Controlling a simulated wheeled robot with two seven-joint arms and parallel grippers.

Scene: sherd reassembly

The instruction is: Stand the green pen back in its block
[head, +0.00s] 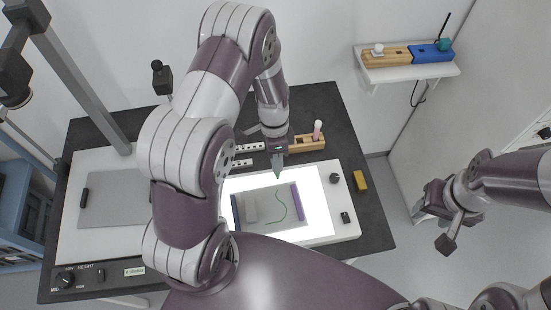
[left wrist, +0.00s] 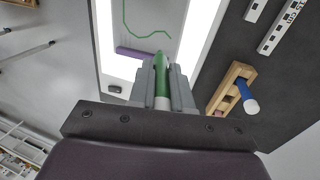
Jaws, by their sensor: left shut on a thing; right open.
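My left gripper (head: 278,168) is shut on the green pen (left wrist: 161,78), which shows between the fingers in the left wrist view with a green body and a white part nearer the palm. In the head view the gripper is above the back edge of the lit panel, and I cannot make out the pen clearly there. The wooden block (head: 306,143) lies just right of and behind the gripper; it also shows in the left wrist view (left wrist: 222,91). A light-ended pen (head: 317,131) stands in it. My right gripper (head: 441,213) is open and empty at the far right, away from the table.
The lit panel (head: 330,214) carries a grey sheet with a green line and a purple bar (head: 297,200). A yellow block (head: 360,181) lies at the table's right. A wall shelf (head: 405,71) is at the back right.

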